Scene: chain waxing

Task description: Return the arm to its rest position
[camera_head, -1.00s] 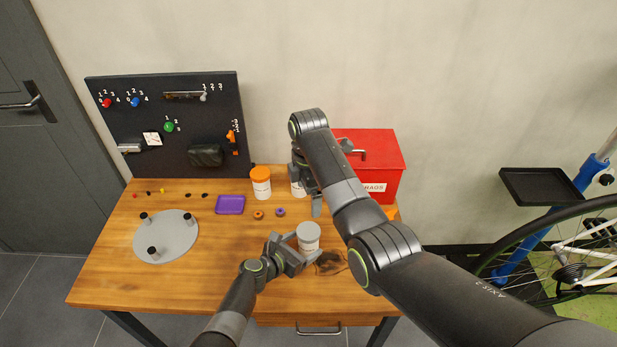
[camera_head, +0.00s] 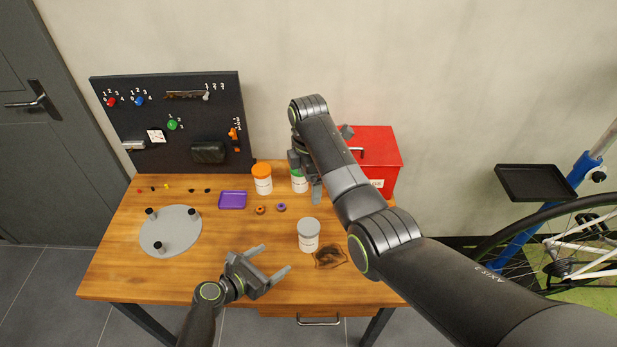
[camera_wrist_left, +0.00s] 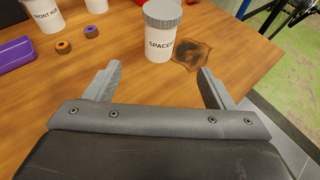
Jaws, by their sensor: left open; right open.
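My left gripper (camera_head: 272,268) is open and empty over the front part of the table, left of and in front of the grey-lidded white jar (camera_head: 308,238). In the left wrist view, its two fingers (camera_wrist_left: 158,85) stand apart. The jar, labelled "SPACERS" (camera_wrist_left: 160,35), stands upright beyond them, clear of both. My right arm crosses the view from the lower right. Its open gripper (camera_head: 308,180) is at the back of the table, by a green-lidded white jar (camera_head: 299,184). The arm partly hides that jar, and I cannot tell if the fingers touch it.
A red box (camera_head: 378,150) and black pegboard (camera_head: 215,110) stand behind. The front left is clear.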

